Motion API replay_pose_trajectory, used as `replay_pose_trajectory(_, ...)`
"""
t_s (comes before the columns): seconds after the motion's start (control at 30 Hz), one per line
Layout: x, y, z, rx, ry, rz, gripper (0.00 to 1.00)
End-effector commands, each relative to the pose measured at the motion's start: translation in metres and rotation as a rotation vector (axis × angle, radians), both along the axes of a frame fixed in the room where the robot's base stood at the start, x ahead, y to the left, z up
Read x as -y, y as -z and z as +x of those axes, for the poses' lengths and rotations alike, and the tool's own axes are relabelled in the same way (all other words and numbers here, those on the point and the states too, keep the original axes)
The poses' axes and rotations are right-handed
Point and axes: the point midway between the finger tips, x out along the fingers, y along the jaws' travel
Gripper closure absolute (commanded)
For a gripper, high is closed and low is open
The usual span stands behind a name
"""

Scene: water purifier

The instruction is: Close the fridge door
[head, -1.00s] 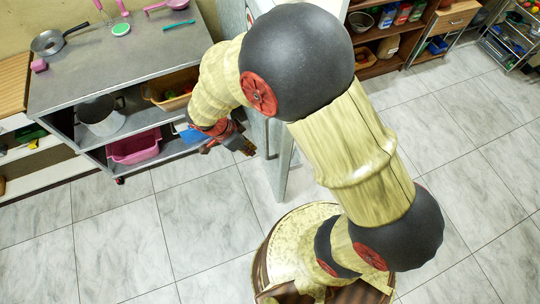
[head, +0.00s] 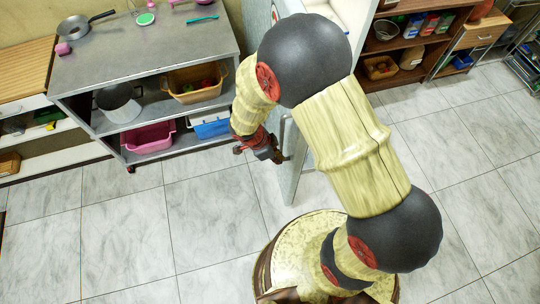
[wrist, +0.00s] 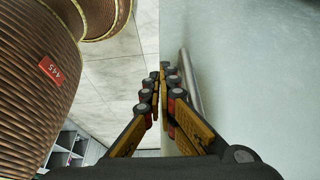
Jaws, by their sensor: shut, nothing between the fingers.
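The fridge (head: 345,12) is the white cabinet at the top middle of the head view, partly hidden by my arm. Its pale door (head: 297,178) stands open, seen nearly edge-on and partly covered by my arm. A grey bar handle (head: 283,132) is on the door's left face. My gripper (head: 283,158) is shut and empty, beside that face near the handle's lower end. In the wrist view the door (wrist: 265,75) fills the right side, with the handle (wrist: 190,88) just right of my fingers (wrist: 160,78). I cannot tell whether the fingers touch the door.
A metal counter (head: 150,55) with shelves stands left of the door, holding a pan (head: 76,29), pink tub (head: 150,138) and blue basket (head: 210,125). A wooden shelf (head: 405,45) stands at the back right. The tiled floor in front is clear.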

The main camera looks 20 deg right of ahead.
Motion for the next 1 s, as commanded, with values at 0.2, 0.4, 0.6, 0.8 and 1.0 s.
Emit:
replay_pose_trajectory(0.2,0.023,-0.003,0.0,0.004,0.001,0.002,1.0)
replay_pose_trajectory(0.4,0.028,-0.003,-0.001,0.003,0.0,0.002,1.0)
replay_pose_trajectory(0.6,0.027,-0.003,-0.001,0.003,0.0,0.002,1.0)
replay_pose_trajectory(0.8,0.031,-0.002,-0.002,0.003,-0.011,0.002,1.0)
replay_pose_trajectory(1.0,0.05,-0.001,-0.005,0.003,-0.069,0.002,1.0)
